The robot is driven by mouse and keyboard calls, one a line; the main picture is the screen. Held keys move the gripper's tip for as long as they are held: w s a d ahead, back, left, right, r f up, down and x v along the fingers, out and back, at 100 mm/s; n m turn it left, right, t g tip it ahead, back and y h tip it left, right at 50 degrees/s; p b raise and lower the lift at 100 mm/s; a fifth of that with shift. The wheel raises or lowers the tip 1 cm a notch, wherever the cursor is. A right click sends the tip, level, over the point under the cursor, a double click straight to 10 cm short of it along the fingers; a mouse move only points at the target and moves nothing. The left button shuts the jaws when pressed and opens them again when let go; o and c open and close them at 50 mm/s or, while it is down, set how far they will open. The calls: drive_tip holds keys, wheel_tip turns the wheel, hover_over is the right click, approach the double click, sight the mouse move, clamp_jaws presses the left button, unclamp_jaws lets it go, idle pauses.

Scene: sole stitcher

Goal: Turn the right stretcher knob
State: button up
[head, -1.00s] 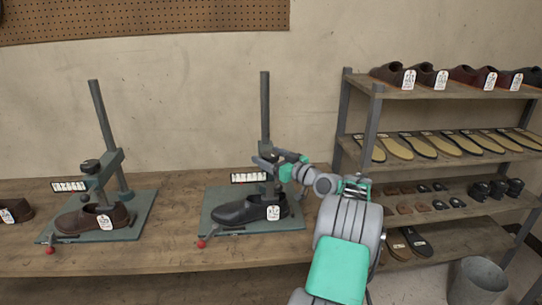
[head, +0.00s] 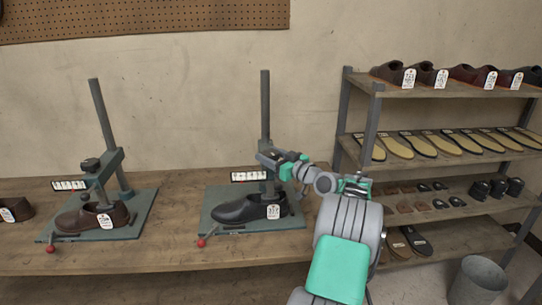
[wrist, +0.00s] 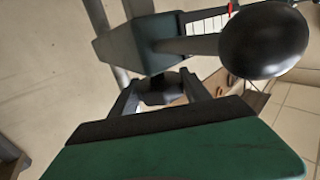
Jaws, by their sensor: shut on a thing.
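The right stretcher (head: 265,112) stands on a grey-green base plate (head: 297,219), with a black shoe (head: 243,209) under its head. My gripper (head: 268,157) is at that head, reaching in from the right. In the wrist view its two fingers (wrist: 159,95) are shut around a small dark round knob (wrist: 158,87), beside the stretcher's grey-green block (wrist: 150,45). My gripper hides the knob in the head view. A larger glossy black rounded part (wrist: 264,42) sits on a rod close to the wrist camera.
The left stretcher (head: 98,115) holds a brown shoe (head: 90,216). A red-tipped lever (head: 202,243) sticks out at the front of the right base. A shelf rack (head: 376,115) with shoes and soles stands at right, beside a bin (head: 478,280).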

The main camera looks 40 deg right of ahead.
drive_tip(key=shift+h+b, duration=0.3)
drive_tip(key=shift+h, duration=0.2)
drive_tip(key=m+h+b, duration=0.1)
drive_tip(key=m+h, duration=0.1)
drive_tip(key=shift+f+h+b, duration=0.1)
drive_tip(key=shift+h+b, duration=0.2)
drive_tip(key=m+g+h, duration=0.1)
drive_tip(key=m+h, duration=0.1)
drive_tip(key=h, duration=0.1)
drive_tip(key=shift+a+m+h+b, duration=0.1)
drive_tip(key=shift+m+h+b, duration=0.3)
drive_tip(key=shift+m+g+h, duration=0.5)
drive_tip(key=shift+m+h, duration=0.1)
drive_tip(key=shift+h, duration=0.3)
drive_tip(key=o, duration=1.4)
